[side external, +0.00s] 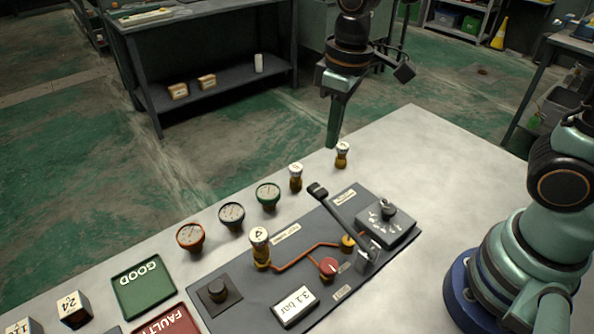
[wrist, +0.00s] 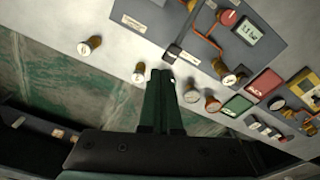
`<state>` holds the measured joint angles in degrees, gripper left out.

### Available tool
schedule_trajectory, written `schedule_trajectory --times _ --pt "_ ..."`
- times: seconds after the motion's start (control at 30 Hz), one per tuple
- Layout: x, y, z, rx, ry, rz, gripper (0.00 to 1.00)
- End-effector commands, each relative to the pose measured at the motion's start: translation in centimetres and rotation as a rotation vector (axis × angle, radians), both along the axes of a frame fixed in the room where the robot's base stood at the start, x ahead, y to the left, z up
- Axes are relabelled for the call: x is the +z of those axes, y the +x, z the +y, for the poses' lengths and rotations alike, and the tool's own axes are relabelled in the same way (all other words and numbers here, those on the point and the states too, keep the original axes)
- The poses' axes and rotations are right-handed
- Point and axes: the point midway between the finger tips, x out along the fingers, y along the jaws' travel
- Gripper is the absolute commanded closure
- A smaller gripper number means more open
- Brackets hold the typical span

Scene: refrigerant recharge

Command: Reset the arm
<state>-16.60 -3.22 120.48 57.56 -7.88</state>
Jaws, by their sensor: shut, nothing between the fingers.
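My gripper (side external: 333,128) hangs shut and empty above the far edge of the white table (side external: 455,160), pointing down. In the wrist view its green fingers (wrist: 162,80) lie together with nothing between them. Below it on the table are two small brass cylinders with white tops, one to the right (side external: 342,155) and one to the left (side external: 296,177). The gripper looks apart from both. The grey panel (side external: 340,210) lies nearer the camera, with a black-handled lever (side external: 340,215), a red knob (side external: 328,267), a selector box (side external: 385,222) and a "3.1 bar" display (side external: 294,306).
Three round gauges, orange (side external: 190,236), dark (side external: 231,215) and green (side external: 267,195), stand along the table's far edge. A green GOOD tray (side external: 143,287) and a red FAULTY tray (side external: 168,325) lie at left. The table's right part is mostly clear beside my base.

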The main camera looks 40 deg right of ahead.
Motion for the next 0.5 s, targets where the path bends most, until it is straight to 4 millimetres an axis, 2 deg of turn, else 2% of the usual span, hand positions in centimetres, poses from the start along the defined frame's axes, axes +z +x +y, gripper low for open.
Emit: schedule_trajectory --times 0.03,0.2,0.4,0.5 --pt "1.1 -0.3 -1.2 -0.044 0.014 -0.043 1.00" --pt "3.5 -1.7 -4.8 -0.183 0.050 -0.169 1.00" --pt "5.2 -3.6 -8.1 -0.326 0.080 -0.304 1.00" --pt "5.5 -4.3 -9.1 -0.376 0.090 -0.352 1.00"
